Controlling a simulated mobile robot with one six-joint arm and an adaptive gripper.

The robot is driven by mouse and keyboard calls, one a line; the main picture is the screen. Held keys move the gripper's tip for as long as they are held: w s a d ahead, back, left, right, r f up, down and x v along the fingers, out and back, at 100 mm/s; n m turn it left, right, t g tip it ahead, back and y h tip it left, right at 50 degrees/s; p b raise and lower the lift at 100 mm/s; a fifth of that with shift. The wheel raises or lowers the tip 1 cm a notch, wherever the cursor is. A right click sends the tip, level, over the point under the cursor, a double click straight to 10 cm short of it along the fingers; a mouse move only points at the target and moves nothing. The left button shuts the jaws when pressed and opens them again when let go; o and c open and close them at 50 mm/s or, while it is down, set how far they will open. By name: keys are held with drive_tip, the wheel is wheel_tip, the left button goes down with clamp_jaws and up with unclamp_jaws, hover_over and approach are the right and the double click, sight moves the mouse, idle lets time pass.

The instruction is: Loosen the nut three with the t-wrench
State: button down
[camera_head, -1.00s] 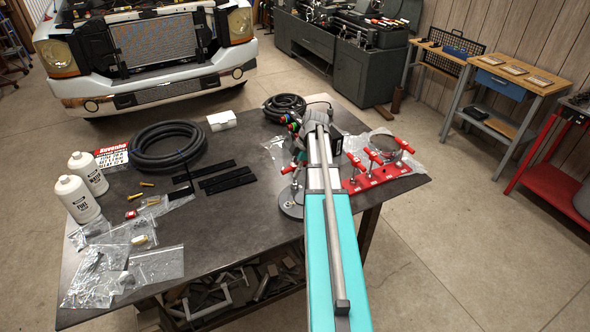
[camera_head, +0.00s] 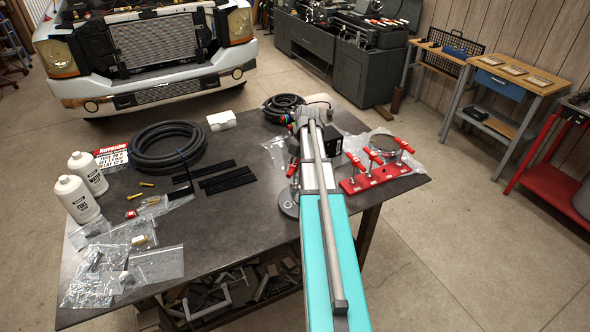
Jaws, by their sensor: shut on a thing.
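My gripper (camera_head: 293,152) is at the far end of my arm, over the table's right half, and is mostly hidden by my own arm. A small red piece, apparently the handle of a t-wrench (camera_head: 292,170), shows just below it, and the gripper is shut on it. Below is a round grey base (camera_head: 289,204), partly covered by my arm. The nuts, nut three included, cannot be made out. Whether the wrench sits on a nut is hidden. A red rack (camera_head: 352,187) with red-handled tools (camera_head: 374,155) standing in it is to the right of my arm.
The dark table (camera_head: 235,225) holds a coiled black hose (camera_head: 168,147), black strips (camera_head: 227,180), white bottles (camera_head: 88,173) and plastic bags (camera_head: 155,265) on the left. A smaller coil (camera_head: 283,107) lies behind my wrist. The table's front middle is clear.

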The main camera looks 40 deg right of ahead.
drive_tip(key=shift+f+n, duration=0.15)
drive_tip(key=shift+n, duration=0.35)
drive_tip(key=shift+m, duration=0.3)
drive_tip(key=shift+w+d+r+p, duration=0.1)
drive_tip(key=shift+r+p, duration=0.2)
drive_tip(key=shift+p, duration=0.05)
drive_tip(key=shift+r+p, duration=0.85)
